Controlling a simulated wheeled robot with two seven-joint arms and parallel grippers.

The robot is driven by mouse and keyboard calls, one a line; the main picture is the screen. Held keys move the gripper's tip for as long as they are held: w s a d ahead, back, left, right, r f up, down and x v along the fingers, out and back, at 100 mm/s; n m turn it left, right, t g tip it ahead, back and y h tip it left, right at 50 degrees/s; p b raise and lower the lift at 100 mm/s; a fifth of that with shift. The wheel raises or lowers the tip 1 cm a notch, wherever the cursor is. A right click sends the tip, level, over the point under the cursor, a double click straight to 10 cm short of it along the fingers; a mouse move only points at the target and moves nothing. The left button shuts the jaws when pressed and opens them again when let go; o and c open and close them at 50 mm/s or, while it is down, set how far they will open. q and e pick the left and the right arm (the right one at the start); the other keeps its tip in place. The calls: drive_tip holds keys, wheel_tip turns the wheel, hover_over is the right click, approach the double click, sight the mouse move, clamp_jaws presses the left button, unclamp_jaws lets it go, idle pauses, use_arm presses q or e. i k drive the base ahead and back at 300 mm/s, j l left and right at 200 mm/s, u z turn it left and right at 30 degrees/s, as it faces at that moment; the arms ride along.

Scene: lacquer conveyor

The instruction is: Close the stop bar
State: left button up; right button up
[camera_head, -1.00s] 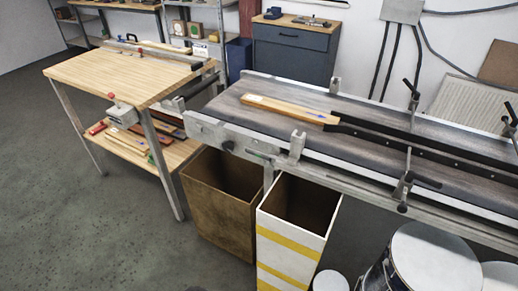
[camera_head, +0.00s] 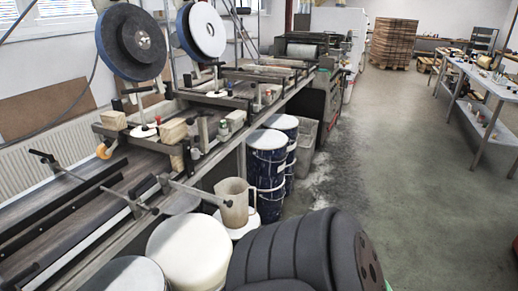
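The conveyor (camera_head: 140,160) runs from the bottom left toward the back of the room. Dark guide rails (camera_head: 62,204) lie along its near stretch, with thin clamp rods (camera_head: 70,174) over them. I cannot tell which part, if any, is the stop bar. The conveyor's left end, with the wooden board seen earlier, is out of view. Neither of my grippers is in view.
Two large wheels (camera_head: 130,42) (camera_head: 203,30) stand above the conveyor. A pitcher (camera_head: 234,205), blue drums (camera_head: 267,172) and pale round lids (camera_head: 187,252) stand along its near side. A long table (camera_head: 490,84) is at the right. The floor (camera_head: 400,170) between is clear.

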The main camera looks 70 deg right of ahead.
sight(189, 190)
drive_tip(key=z, duration=2.1)
